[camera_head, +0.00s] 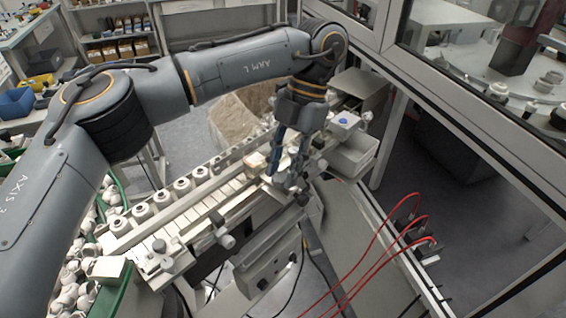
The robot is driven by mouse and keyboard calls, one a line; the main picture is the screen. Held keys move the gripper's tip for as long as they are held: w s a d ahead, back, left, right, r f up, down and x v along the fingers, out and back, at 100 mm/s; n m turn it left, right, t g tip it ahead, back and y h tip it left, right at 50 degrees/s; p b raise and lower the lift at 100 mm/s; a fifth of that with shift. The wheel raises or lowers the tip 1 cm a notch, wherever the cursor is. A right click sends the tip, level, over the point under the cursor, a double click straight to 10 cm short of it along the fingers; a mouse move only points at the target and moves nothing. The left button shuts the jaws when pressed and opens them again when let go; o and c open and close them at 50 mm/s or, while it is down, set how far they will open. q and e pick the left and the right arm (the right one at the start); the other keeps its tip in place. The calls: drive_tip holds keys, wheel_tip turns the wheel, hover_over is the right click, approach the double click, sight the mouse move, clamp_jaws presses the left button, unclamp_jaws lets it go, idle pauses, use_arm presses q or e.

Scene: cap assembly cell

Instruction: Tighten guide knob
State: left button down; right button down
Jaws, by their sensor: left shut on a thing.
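My left gripper (285,172) reaches down from the upper right of the centre onto the far part of the conveyor's guide rail. Its dark fingers are shut at the rail; what lies between them is largely hidden, and it appears to be a guide knob. Another pale round knob (226,241) sticks out from the near side of the conveyor, clear of the gripper. A dark knob (303,198) sits just below the fingertips, at the rail's side. My right gripper is not in view.
The conveyor (185,218) runs diagonally, with a row of white caps (182,187) along its far side. Loose white caps fill a green bin at lower left. Red cables (385,232) arc at the right beside a metal frame (450,120). A white box (352,155) stands beyond the gripper.

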use_arm(q)
drive_tip(key=shift+m, duration=0.6)
drive_tip(key=c, duration=1)
unclamp_jaws()
drive_tip(key=shift+r, duration=0.1)
drive_tip(key=v, duration=1.1)
drive_tip(key=shift+s+d+r, duration=0.1)
drive_tip(key=shift+d+r, duration=0.25)
drive_tip(key=shift+d, duration=0.05)
